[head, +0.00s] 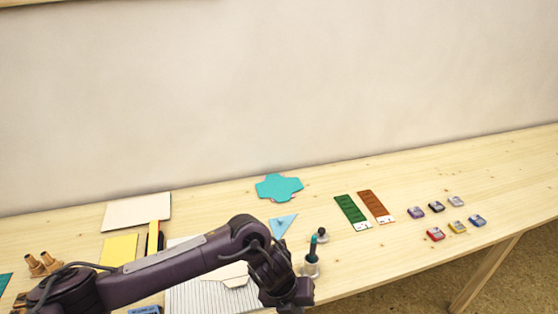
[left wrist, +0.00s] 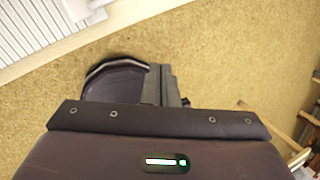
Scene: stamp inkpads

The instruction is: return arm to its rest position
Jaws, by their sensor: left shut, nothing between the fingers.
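My left arm crosses the front of the table in the head view and bends down at the wrist. My left gripper (head: 292,300) is at the bottom edge of the head view, mostly cut off, by the table's front edge. In the left wrist view the gripper (left wrist: 165,85) is shut and empty, with tan floor behind it. Several small inkpads, among them a red one (head: 435,234), a yellow one (head: 457,227) and a blue one (head: 477,220), lie in two rows at the right. The gripper is well apart from them. My right gripper is not in view.
A pale cup with a dark teal-handled tool (head: 312,264) stands close right of my left wrist. Striped paper (head: 200,295) lies partly under the arm. Green (head: 351,212) and brown (head: 375,206) strips lie mid-table. Wooden stamps (head: 42,265) stand at left. The far right table is clear.

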